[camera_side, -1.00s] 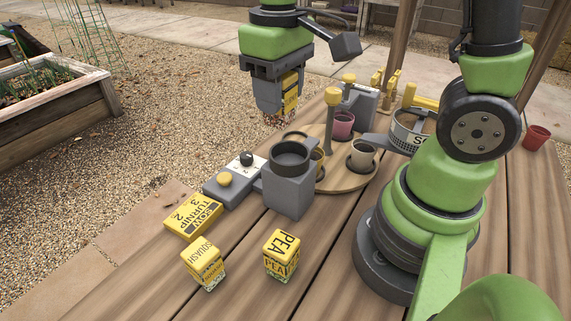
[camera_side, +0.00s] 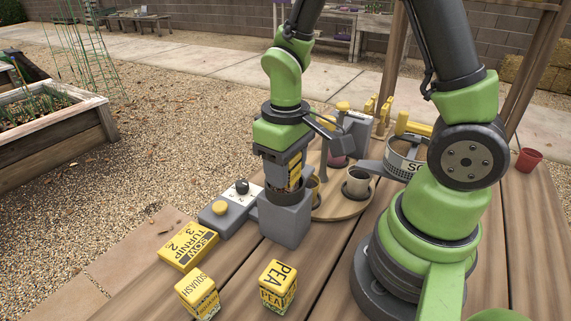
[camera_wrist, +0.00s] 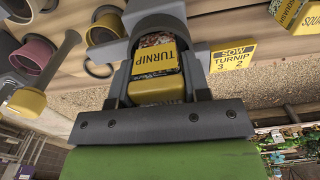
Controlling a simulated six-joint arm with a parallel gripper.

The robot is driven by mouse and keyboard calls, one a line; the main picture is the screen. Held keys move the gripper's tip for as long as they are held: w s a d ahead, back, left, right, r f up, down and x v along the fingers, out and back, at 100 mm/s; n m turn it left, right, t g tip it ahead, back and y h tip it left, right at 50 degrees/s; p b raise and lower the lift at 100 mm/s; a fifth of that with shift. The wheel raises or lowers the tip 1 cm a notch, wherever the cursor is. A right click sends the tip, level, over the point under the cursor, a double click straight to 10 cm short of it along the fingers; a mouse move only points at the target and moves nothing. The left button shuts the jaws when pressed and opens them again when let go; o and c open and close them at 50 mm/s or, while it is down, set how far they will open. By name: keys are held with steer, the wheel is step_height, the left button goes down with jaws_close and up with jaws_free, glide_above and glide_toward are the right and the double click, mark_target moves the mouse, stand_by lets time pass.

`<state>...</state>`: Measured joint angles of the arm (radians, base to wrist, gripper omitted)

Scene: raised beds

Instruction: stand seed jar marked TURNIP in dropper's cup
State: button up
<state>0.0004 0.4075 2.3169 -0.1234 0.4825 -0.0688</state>
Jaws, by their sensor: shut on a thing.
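My gripper (camera_side: 284,186) is shut on the yellow seed jar marked TURNIP (camera_side: 295,173), straight above the dropper (camera_side: 284,222), a grey block with a round cup on top. The jar is upright, its lower end at the cup's mouth; the fingers hide whether it rests on the cup's floor. In the wrist view the jar (camera_wrist: 158,78) is between both fingers, with its TURNIP label facing the camera and the dark cup rim (camera_wrist: 158,20) around its far end. Jars marked SQUASH (camera_side: 198,295) and PEA (camera_side: 278,287) stand near the front edge.
A yellow card reading SOW TURNIP 3 2 (camera_side: 188,246) lies left of the dropper. A grey box with a yellow button (camera_side: 220,208) and dark knob adjoins it. A sieve (camera_side: 404,158) is right.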

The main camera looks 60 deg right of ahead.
steer(key=shift+f, duration=0.15)
steer(key=o, duration=1)
steer(key=shift+c, duration=0.2)
step_height(320, 180, up, 11)
steer(key=shift+r, duration=0.75)
steer(key=s+a+r+m+t+y, duration=0.2)
steer(key=s+r+m+t, duration=0.1)
steer(key=s+r+t, duration=0.2)
steer(key=shift+s+a+r+t, duration=0.15)
steer(key=shift+s+a+t, duration=0.2)
steer(key=shift+s+t, duration=1.1)
steer(key=shift+s+g, duration=0.35)
